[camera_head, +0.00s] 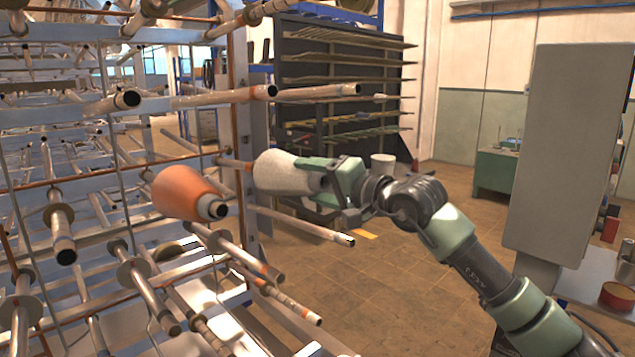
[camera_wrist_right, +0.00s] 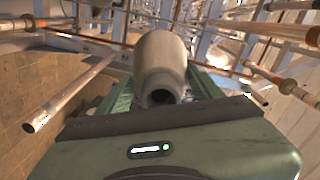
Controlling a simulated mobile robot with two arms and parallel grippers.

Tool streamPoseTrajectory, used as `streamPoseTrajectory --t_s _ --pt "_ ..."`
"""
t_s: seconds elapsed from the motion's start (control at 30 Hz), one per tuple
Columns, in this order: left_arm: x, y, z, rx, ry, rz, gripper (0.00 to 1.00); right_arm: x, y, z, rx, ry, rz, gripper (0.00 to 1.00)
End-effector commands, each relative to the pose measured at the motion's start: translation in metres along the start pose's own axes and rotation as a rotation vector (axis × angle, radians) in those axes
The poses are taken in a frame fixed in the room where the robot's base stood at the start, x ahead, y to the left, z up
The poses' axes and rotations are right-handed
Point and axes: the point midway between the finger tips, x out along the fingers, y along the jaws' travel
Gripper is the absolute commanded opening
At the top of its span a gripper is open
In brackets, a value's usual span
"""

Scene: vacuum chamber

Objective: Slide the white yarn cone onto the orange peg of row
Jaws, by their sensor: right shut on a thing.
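The white yarn cone (camera_head: 280,173) is held roughly level in the middle of the head view, its wide end toward the rack at left. My right gripper (camera_head: 326,175) is shut on its narrow end. In the right wrist view the cone (camera_wrist_right: 160,58) points away from the gripper, with a dark hole in its near end. A peg with an orange tip (camera_head: 234,163) shows just left of the cone's wide end; I cannot tell whether they touch or line up. An orange yarn cone (camera_head: 183,192) sits on a nearby peg, lower left. My left gripper is not in view.
The metal rack with several protruding pegs fills the left. A long peg (camera_head: 310,227) passes below the white cone and another (camera_head: 318,91) above it. A grey panel (camera_head: 565,150) stands at right. The tiled floor (camera_head: 390,290) in front is open.

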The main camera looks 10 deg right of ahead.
Motion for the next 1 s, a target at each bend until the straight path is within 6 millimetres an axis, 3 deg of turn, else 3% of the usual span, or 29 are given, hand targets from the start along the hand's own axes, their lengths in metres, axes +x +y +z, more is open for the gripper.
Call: streamPoseTrajectory --t_s 0.5,1.0 --pt "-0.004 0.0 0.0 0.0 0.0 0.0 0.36 0.019 -0.002 -0.001 0.0 0.001 -0.005 0.0" --pt "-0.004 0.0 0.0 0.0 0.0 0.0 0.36 0.021 -0.003 -0.001 -0.001 0.002 -0.005 0.0"
